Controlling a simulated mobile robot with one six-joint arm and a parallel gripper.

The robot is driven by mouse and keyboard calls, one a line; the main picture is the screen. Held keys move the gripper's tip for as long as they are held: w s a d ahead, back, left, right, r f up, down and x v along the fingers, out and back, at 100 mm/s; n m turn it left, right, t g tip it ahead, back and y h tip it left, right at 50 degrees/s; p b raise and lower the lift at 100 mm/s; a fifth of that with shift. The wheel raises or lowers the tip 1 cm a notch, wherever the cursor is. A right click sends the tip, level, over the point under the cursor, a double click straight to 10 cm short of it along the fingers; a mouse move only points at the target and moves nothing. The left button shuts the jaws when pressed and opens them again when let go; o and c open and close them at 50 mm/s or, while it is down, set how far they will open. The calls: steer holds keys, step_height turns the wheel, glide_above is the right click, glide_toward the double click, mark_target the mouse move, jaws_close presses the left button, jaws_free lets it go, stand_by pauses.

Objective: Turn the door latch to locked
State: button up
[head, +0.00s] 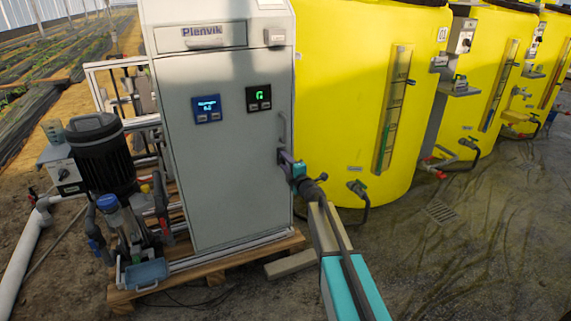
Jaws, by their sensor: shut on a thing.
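The grey cabinet door (215,165) is upright and looks closed, with a vertical handle (283,128) near its right edge. My gripper (287,160) is at the door's right edge, just below that handle. It is shut on the door latch, which is mostly hidden behind the jaws, so its turned position cannot be read. My arm reaches up to it from the lower right.
Large yellow tanks (345,60) stand close on the right of the cabinet. A black pump (98,150) and pipework are on the left. A wooden pallet (215,268) lies under the cabinet. The wet floor (470,250) at right is mostly clear.

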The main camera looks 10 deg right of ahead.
steer(key=o, duration=1.1)
steer(key=shift+c, duration=0.2)
steer(key=shift+s, duration=0.15)
steer(key=p+v, duration=0.2)
steer(key=v, duration=1.1)
steer(key=shift+s+d, duration=0.2)
steer(key=shift+s, duration=0.05)
